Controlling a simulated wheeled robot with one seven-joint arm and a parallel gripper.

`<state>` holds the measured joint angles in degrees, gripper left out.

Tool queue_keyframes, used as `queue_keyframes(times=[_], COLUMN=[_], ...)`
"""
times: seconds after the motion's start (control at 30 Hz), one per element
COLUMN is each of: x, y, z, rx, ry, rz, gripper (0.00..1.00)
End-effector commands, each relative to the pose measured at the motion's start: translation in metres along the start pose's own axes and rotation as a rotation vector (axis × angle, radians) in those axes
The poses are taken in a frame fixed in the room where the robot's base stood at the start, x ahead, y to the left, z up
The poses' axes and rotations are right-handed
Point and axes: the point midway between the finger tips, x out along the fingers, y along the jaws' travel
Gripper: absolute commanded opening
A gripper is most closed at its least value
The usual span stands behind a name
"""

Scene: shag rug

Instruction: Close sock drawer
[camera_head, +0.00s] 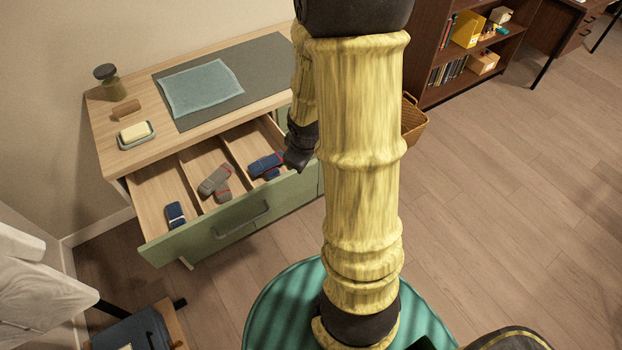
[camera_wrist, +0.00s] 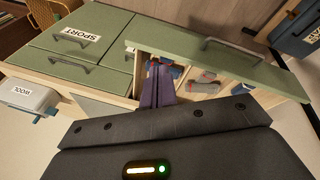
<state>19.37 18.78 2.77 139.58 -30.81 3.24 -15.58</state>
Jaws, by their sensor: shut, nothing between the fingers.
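The sock drawer, with a green front (camera_head: 235,217) and grey handle (camera_head: 242,219), stands pulled well out of the wooden dresser. The front also shows in the wrist view (camera_wrist: 262,70). Its compartments hold blue socks (camera_head: 175,214) at left, grey socks (camera_head: 215,182) in the middle and blue socks with a red band (camera_head: 265,165) at right. My gripper (camera_head: 296,164) is shut and empty at the right end of the drawer, close to its front. Its purple fingers show in the wrist view (camera_wrist: 157,90); I cannot tell whether they touch the drawer.
Green drawers labelled SPORT (camera_wrist: 82,35) and a grey WOOL bin (camera_wrist: 28,97) are nearby. A wicker basket (camera_head: 413,122) stands at the right. Floor at right is clear.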

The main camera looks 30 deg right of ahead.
Motion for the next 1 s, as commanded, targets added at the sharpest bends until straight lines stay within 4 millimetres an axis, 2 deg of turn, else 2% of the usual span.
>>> queue_keyframes(times=[0.03,0.2,0.33,0.5,0.7,1.0], x=[0.012,0.056,0.086,0.113,0.123,0.124], y=[0.017,0.049,0.058,0.051,0.039,0.037], z=[0.007,0.03,0.053,0.084,0.1,0.1], rx=[-0.071,-0.349,-0.54,-0.745,-0.859,-0.869], ry=[0.008,0.099,0.213,0.407,0.546,0.554], rz=[-0.007,-0.044,-0.086,-0.124,-0.128,-0.128], gripper=[0.0,0.0,0.0,0.0,0.0,0.0])
